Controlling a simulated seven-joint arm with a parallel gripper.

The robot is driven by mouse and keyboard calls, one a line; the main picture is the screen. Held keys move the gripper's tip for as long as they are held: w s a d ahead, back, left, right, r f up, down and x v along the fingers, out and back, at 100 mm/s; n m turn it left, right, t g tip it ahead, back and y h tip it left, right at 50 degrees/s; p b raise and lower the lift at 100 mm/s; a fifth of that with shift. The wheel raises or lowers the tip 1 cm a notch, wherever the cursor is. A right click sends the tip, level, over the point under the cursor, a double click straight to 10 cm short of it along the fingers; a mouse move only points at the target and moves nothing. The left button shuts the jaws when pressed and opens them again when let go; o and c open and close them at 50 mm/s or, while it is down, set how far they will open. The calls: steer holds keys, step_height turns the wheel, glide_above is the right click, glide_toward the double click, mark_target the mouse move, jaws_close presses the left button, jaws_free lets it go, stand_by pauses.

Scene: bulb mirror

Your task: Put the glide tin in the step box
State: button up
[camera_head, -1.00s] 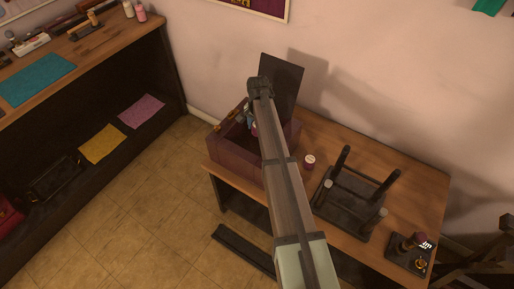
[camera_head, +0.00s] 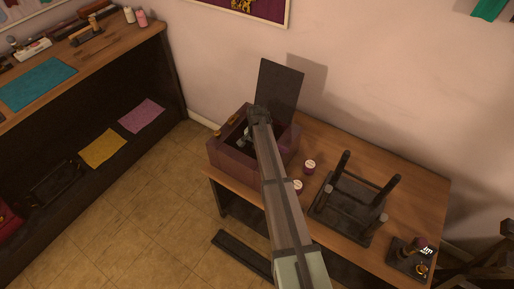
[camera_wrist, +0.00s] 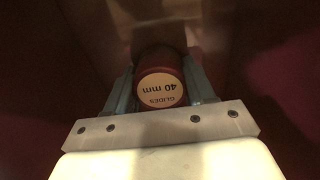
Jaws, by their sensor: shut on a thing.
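The glide tin (camera_wrist: 160,90) is dark red with a pale lid reading "GLIDES 40 mm", upside down in the wrist view. My gripper (camera_wrist: 160,76) is shut on it, with one finger on each side. The step box (camera_head: 232,158) is a maroon box on the left end of the table, its dark lid (camera_head: 279,92) standing open at the back. In the head view my gripper (camera_head: 244,139) is down in the box's opening. Dark red walls surround the tin in the wrist view. My arm hides the box's right part; whether the tin touches the bottom cannot be told.
Two small tins with pale lids, one (camera_head: 309,167) and another (camera_head: 297,187), stand on the table right of the box. An upturned black stool (camera_head: 345,205) and a small dark tray (camera_head: 402,262) stand farther right. A shelf unit (camera_head: 110,70) is at the left.

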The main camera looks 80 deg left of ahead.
steer(key=o, duration=1.1)
step_height(320, 180, up, 12)
steer(key=shift+r, duration=0.1)
stand_by(0.4)
